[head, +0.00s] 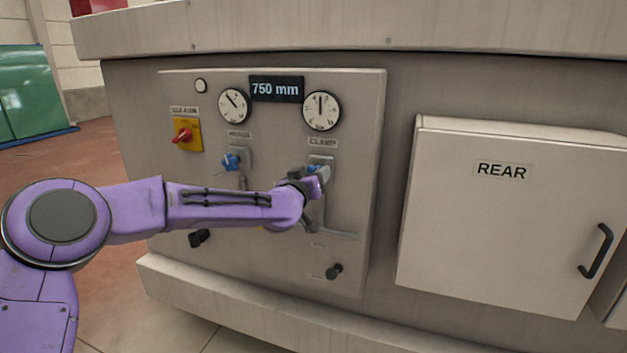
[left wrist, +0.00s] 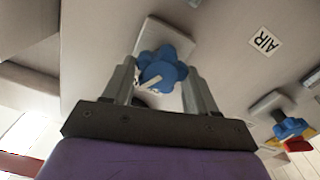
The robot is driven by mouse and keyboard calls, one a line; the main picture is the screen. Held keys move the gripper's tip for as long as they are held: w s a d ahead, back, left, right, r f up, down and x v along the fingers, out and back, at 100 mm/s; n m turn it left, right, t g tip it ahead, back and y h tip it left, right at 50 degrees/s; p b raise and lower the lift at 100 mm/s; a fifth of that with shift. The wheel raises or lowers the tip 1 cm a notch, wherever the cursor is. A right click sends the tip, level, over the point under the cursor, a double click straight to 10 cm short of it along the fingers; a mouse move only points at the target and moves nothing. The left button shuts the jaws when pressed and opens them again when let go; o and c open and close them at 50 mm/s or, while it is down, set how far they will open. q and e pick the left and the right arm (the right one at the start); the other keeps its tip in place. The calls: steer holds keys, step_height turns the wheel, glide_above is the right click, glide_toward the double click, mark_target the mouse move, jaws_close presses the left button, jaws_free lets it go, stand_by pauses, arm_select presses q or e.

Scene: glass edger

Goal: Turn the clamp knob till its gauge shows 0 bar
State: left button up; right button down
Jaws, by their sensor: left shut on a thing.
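The blue clamp knob (left wrist: 163,70) sits between the two fingers of my left gripper (left wrist: 160,85) in the left wrist view, and the gripper is shut on it. In the head view my left gripper (head: 318,174) is at the panel just under the CLAMP label (head: 322,142), hiding most of the knob. The clamp gauge (head: 321,111) is the round white dial above that label. Its black needle points about straight up; its numbers are too small to read. My right gripper is not in view.
Left of the clamp knob is another blue knob (head: 231,162) under its own gauge (head: 233,106). A red switch on a yellow plate (head: 187,135) is further left. A display (head: 276,89) reads 750 mm. The REAR door (head: 500,215) stands out at right.

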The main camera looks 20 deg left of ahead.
arm_select(q)
steer(key=n+b, duration=0.5)
steer(key=n, duration=0.5)
steer(key=f+n+b, duration=0.1)
steer(key=n+b, duration=0.5)
steer(key=n, duration=0.3)
steer(key=n+b, duration=0.5)
steer(key=n, duration=0.5)
steer(key=shift+f+n+b, duration=0.2)
steer(key=shift+n+b, duration=0.1)
steer(key=o, duration=1.1)
steer(key=shift+r, duration=0.15)
steer(key=shift+c, duration=0.2)
